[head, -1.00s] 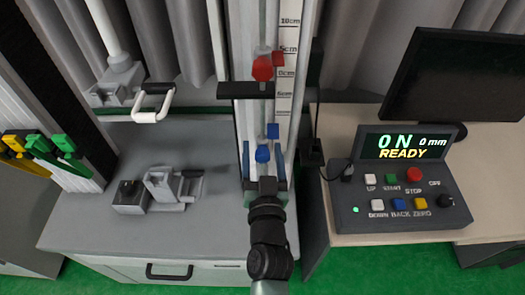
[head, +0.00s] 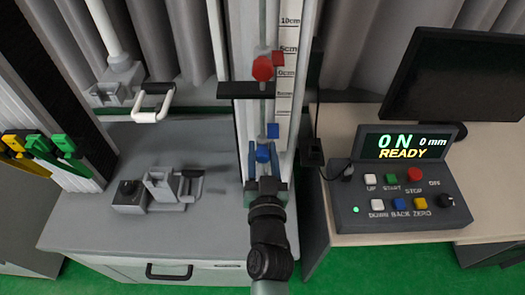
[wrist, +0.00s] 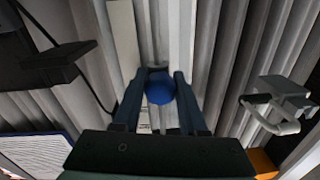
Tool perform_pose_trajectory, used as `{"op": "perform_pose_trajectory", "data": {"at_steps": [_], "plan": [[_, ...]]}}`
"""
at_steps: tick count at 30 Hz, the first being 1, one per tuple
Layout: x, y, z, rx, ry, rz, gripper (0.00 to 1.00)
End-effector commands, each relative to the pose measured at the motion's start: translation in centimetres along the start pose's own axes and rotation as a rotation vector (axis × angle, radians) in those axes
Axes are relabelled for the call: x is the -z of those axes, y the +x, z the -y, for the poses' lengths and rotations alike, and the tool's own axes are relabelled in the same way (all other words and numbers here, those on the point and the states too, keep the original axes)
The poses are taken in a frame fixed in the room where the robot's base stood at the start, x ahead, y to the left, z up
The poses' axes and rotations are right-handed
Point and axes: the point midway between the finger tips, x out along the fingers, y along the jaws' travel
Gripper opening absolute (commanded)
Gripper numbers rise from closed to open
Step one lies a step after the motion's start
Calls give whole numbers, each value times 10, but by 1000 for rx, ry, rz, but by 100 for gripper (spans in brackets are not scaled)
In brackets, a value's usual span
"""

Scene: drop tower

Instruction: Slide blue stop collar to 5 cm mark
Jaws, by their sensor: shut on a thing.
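The blue stop collar (head: 263,153) sits low on the vertical rail of the tower, with its blue tab (head: 273,131) beside the scale. The tab is below the lowest readable label on the scale strip (head: 287,60), which reads 10, 5, 0 and 5 cm downward. My gripper (head: 263,160) reaches up from below and is shut on the collar's round knob. In the wrist view the blue knob (wrist: 160,88) shows between both fingers (wrist: 159,78). The rest of the collar is mostly hidden there.
A red knob (head: 262,68) and a dark crossbar (head: 246,90) are on the rail above the collar. A control box (head: 400,205) with buttons stands right; its display reads 0 N, 0 mm, READY. A grey fixture (head: 160,190) lies on the bench at left.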

Motion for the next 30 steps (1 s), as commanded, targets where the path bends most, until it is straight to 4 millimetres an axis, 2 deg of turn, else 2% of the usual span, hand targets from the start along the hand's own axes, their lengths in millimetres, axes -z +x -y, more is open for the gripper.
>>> {"op": "perform_pose_trajectory", "data": {"at_steps": [20, 23, 30], "plan": [[1, 0, 1, 2, 2, 1, 0], [11, 0, 3, 2, 2, 0, 0], [53, 0, 9, 2, 3, -3, 0]]}}
